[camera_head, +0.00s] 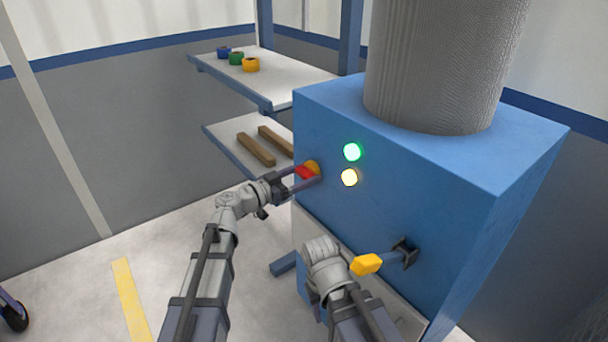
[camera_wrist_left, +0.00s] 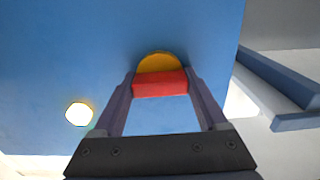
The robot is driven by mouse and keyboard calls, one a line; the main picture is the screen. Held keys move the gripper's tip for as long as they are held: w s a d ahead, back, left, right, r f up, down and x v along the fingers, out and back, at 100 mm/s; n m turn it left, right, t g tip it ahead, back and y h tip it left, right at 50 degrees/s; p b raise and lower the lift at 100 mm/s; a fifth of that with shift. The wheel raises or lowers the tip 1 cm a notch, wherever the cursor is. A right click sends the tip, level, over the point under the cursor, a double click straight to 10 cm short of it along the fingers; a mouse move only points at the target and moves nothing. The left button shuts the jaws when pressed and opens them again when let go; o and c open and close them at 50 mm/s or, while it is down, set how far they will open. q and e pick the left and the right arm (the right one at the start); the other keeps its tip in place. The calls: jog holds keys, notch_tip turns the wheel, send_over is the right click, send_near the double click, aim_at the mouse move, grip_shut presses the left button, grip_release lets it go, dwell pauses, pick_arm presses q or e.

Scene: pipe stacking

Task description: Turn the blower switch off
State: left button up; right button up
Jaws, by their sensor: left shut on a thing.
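The blower switch has a red handle (camera_head: 305,173) on a round orange-yellow base (camera_head: 313,165), on the left part of the front of the blue cabinet (camera_head: 340,110). In the left wrist view the red handle (camera_wrist_left: 160,84) lies between my left fingers, with the orange base (camera_wrist_left: 158,63) behind it. My left gripper (camera_head: 307,177) is shut on the red handle. My right arm (camera_head: 330,268) is low in front of the cabinet, beside a yellow handle (camera_head: 366,264); its fingers cannot be made out.
A green lamp (camera_head: 352,152) and a pale yellow lamp (camera_head: 349,177) glow right of the switch. A dark bracket (camera_head: 405,252) is on the cabinet near the yellow handle. A wide grey duct (camera_head: 440,60) rises from the cabinet. Shelves (camera_head: 295,88) stand behind at left.

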pick_arm(q)
jog(key=c, duration=0.7)
jog(key=shift+n, duration=0.3)
jog(key=n, duration=0.3)
jog(key=shift+n, duration=0.3)
jog(key=n, duration=0.4)
jog(key=shift+n, duration=0.3)
jog(key=n, duration=0.4)
jog(key=shift+n, duration=2.5)
